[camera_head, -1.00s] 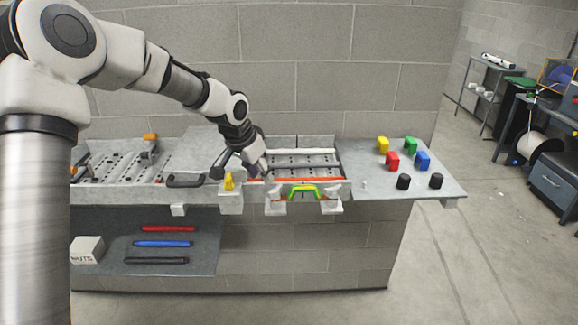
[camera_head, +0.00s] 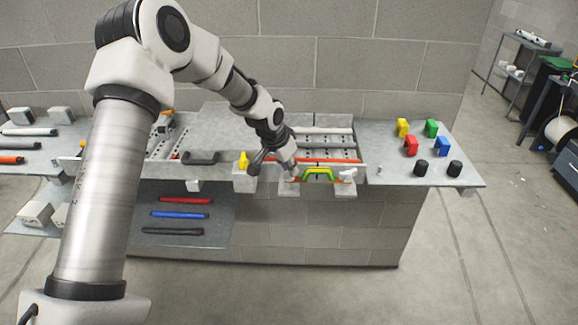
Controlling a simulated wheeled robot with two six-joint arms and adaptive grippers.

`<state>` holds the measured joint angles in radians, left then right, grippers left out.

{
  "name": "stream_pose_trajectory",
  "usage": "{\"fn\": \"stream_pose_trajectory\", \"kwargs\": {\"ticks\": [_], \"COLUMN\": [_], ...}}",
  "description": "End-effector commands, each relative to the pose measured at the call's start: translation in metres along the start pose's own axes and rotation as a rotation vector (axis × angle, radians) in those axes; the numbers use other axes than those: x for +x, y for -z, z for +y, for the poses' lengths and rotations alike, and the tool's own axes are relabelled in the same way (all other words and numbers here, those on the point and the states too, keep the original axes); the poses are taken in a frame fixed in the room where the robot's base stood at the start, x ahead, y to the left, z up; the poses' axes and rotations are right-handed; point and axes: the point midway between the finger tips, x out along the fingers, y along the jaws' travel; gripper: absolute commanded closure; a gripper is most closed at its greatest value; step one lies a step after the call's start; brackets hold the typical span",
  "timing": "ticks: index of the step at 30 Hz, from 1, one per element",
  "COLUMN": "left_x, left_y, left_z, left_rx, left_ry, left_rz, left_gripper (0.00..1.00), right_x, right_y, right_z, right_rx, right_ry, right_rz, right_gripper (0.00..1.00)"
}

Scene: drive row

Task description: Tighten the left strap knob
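The tray (camera_head: 258,172) on the bench has an orange-red front edge and a green arched handle (camera_head: 318,173) at its front. A pale strap knob (camera_head: 348,175) shows right of the handle. The left strap knob is at the matching spot left of the handle, largely hidden by my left gripper (camera_head: 272,169). That gripper points down at the tray's front edge, its two fingers apart, the right finger close over the left knob. I cannot tell whether it touches the knob. My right gripper is not in view.
A yellow piece (camera_head: 242,160) stands left of the gripper, near a black handle (camera_head: 201,158). Colored blocks (camera_head: 411,146) and black cylinders (camera_head: 454,168) stand on the right bench top. Red, blue and black bars (camera_head: 180,214) lie on the lower shelf. A wall stands behind.

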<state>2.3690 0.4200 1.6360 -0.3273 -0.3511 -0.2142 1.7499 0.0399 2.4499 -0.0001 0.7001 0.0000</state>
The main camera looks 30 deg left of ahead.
Motion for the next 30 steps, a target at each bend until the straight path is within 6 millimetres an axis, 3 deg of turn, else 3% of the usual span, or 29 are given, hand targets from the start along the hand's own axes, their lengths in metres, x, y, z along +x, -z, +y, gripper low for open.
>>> {"fn": "stream_pose_trajectory", "kwargs": {"ticks": [17, 30], "left_x": [0.001, 0.005], "left_y": [-0.001, -0.001], "left_z": [-0.001, -0.002], "left_rx": [0.058, 0.360], "left_ry": [-0.025, -0.150], "left_rz": [0.000, 0.003], "left_gripper": [1.00, 1.00], "right_x": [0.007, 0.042], "right_y": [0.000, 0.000], "right_z": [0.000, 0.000], "right_rx": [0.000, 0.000], "right_ry": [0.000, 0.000], "right_rz": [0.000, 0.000], "right_gripper": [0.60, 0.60]}}
